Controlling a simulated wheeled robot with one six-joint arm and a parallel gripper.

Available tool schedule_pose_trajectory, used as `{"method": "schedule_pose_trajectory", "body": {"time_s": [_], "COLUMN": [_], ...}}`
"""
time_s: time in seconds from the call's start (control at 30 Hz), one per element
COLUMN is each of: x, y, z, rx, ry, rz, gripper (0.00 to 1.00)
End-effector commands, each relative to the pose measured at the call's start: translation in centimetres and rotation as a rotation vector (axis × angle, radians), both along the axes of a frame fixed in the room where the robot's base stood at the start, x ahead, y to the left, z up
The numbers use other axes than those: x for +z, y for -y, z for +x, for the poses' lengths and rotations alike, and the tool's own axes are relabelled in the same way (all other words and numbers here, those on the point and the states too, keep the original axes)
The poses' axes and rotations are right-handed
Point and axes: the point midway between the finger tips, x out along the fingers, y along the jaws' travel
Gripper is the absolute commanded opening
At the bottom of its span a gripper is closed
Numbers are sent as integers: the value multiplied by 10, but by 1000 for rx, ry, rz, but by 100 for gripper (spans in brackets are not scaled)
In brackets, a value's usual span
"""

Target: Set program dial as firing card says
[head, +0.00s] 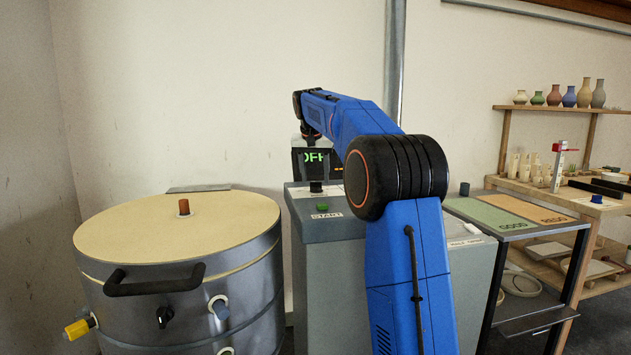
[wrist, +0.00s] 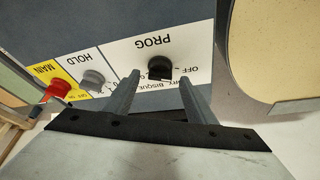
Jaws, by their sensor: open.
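The program dial (wrist: 159,66) is a black knob on a white label marked PROG, upside down in the wrist view. OFF, BISQUE and a partly covered word ending in RY are printed around it. I cannot tell its pointer direction. The dial also shows in the head view (head: 316,187) on top of the grey control cabinet. My gripper (wrist: 159,82) is open, its two fingers on either side of the dial with gaps visible; I cannot tell its height above the panel. The display (head: 316,157) reads OFF in green, partly covered by my arm. No firing card is recognisable.
A grey HOLD knob (wrist: 93,79) and red MAIN knob (wrist: 58,90) lie beside the dial. The round kiln (head: 180,240) stands left; GOOD and REDO trays (head: 505,215) and pottery shelves are right.

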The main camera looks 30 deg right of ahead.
Motion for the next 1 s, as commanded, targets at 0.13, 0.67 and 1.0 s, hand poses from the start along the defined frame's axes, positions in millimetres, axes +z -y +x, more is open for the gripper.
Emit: {"method": "schedule_pose_trajectory", "body": {"time_s": [0.13, 0.67, 1.0], "x": [-14, -20, -20], "y": [3, 5, 5], "z": [4, 6, 7], "rx": [0, 0, -18], "ry": [-1, 1, 0], "rz": [0, -1, 0], "gripper": [51, 24, 10]}}
